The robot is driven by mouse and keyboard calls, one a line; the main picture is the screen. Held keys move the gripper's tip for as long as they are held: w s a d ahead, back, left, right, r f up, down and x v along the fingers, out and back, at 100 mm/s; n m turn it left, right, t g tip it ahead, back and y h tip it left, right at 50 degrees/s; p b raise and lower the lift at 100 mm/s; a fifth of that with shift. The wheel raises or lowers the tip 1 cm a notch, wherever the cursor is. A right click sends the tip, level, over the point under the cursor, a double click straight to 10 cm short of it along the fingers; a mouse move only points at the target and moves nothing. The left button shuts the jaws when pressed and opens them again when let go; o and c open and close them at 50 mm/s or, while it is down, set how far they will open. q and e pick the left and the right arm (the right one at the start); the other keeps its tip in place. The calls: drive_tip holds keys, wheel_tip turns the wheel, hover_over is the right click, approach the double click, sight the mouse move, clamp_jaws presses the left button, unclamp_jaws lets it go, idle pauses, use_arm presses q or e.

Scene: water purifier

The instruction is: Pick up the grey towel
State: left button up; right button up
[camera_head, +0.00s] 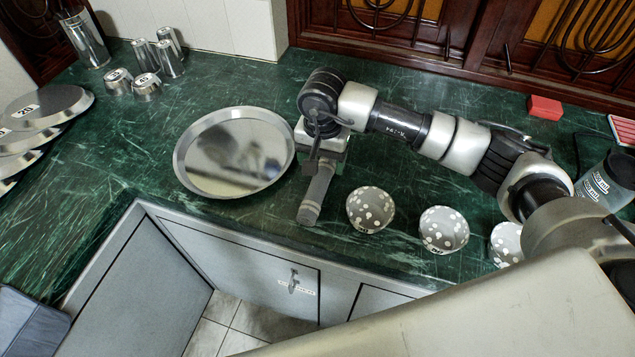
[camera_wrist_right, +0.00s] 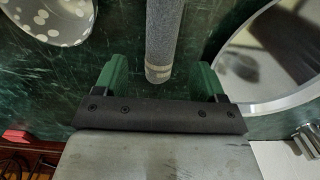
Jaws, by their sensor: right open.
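The grey towel (camera_head: 316,195) is a slim roll lying on the green marble counter, between the large round tray and the dotted bowls. Its near end points toward the counter's front edge. My right gripper (camera_head: 318,152) is above the towel's far end, which it partly hides in the head view. In the right wrist view the towel (camera_wrist_right: 164,35) runs between the two green fingers of the open right gripper (camera_wrist_right: 159,66), with a gap on each side. I cannot tell how high the fingers are above the counter. My left gripper is not in view.
The round metal tray (camera_head: 234,152) lies left of the towel. Several grey dotted bowls, the nearest one (camera_head: 370,209) close by, stand to its right. Metal cups (camera_head: 146,86) and stacked plates (camera_head: 60,104) are at the left. A red block (camera_head: 545,107) sits at the back right.

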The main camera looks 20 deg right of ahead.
sight(322, 172)
drive_tip(key=shift+f, duration=0.45)
drive_tip(key=shift+w+f, duration=0.15)
drive_tip(key=shift+f, duration=0.15)
drive_tip(key=f+p, duration=0.1)
drive_tip(key=f, duration=0.3)
drive_tip(key=shift+w+d+f+p, duration=0.2)
drive_tip(key=shift+p, duration=0.15)
drive_tip(key=shift+f, duration=0.2)
drive_tip(key=shift+c, duration=0.6)
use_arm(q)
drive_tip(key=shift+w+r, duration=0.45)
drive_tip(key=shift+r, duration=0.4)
use_arm(e)
drive_tip(key=c, duration=0.9)
